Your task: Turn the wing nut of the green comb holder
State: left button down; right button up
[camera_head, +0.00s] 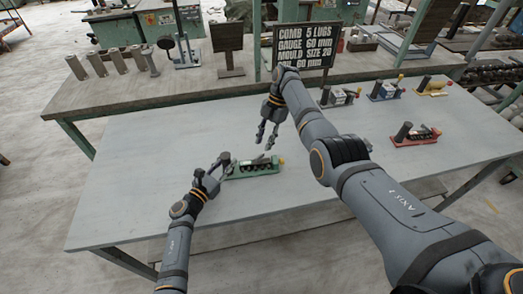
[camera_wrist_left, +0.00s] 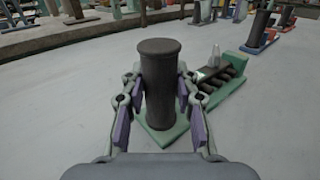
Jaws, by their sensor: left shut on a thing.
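The green comb holder (camera_head: 255,174) lies on the grey table, with a dark upright cylinder (camera_wrist_left: 160,85) on its left end and a row of dark bars along it. My left gripper (camera_head: 217,167) is shut on this cylinder, one finger on each side in the left wrist view. A small yellowish part (camera_head: 281,160) sits at the holder's right end; it is too small to tell whether it is the wing nut. My right gripper (camera_head: 265,138) is open and empty, pointing down behind the holder, apart from it.
A red holder (camera_head: 415,138) stands at the right, with blue (camera_head: 385,92) and yellow (camera_head: 432,88) ones behind it. A dark sign (camera_head: 306,45) with white lettering stands at the back. Several grey cylinders (camera_head: 117,60) stand on the rear bench. The table's front left is clear.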

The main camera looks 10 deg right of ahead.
jog(key=v, duration=0.6)
jog(key=shift+r, duration=0.25)
jog(key=shift+w+d, duration=0.1)
jog(key=shift+d, duration=0.05)
pick_arm(q)
jog(key=c, duration=0.9)
grip_release()
jog(key=shift+c, duration=0.2)
